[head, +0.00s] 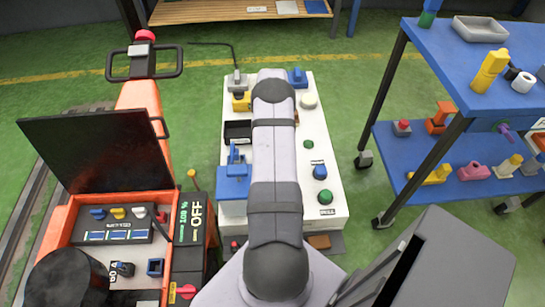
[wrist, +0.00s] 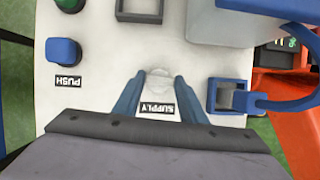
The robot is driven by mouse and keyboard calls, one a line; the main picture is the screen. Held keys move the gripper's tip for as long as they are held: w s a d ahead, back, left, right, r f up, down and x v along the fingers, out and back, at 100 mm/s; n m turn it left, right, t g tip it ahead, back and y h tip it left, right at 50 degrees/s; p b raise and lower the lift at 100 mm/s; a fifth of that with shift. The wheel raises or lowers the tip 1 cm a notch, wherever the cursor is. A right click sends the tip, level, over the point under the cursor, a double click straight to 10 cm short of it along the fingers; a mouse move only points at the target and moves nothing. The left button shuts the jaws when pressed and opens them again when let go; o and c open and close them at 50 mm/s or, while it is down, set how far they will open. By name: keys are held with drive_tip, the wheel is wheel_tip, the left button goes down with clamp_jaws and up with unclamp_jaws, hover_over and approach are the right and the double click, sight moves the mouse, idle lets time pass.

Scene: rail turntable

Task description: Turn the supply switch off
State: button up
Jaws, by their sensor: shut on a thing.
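In the wrist view the supply switch (wrist: 158,80) is a pale, rounded knob on the white panel (wrist: 105,65). A black SUPPLY label (wrist: 157,109) lies beside it, upside down in this view. The two blue fingers of my gripper (wrist: 158,88) stand one on each side of the knob, shut on it. The lower part of the knob and the switch's exact position are hard to make out. In the head view my arm covers the middle of the white panel (head: 335,180), so the switch and my fingers are hidden there.
A blue PUSH switch (wrist: 63,50) and a green button (wrist: 68,4) lie left in the wrist view. A blue-framed socket (wrist: 227,96) with a blue looped part is close on the right. An orange cart (head: 140,105) and a blue shelf (head: 450,60) flank the panel.

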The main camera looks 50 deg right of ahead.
drive_tip(key=shift+n, duration=0.5)
drive_tip(key=o, duration=1.1)
drive_tip(key=shift+c, duration=0.2)
drive_tip(key=shift+r, duration=0.15)
drive_tip(key=v, duration=0.7)
drive_tip(key=shift+w, duration=0.15)
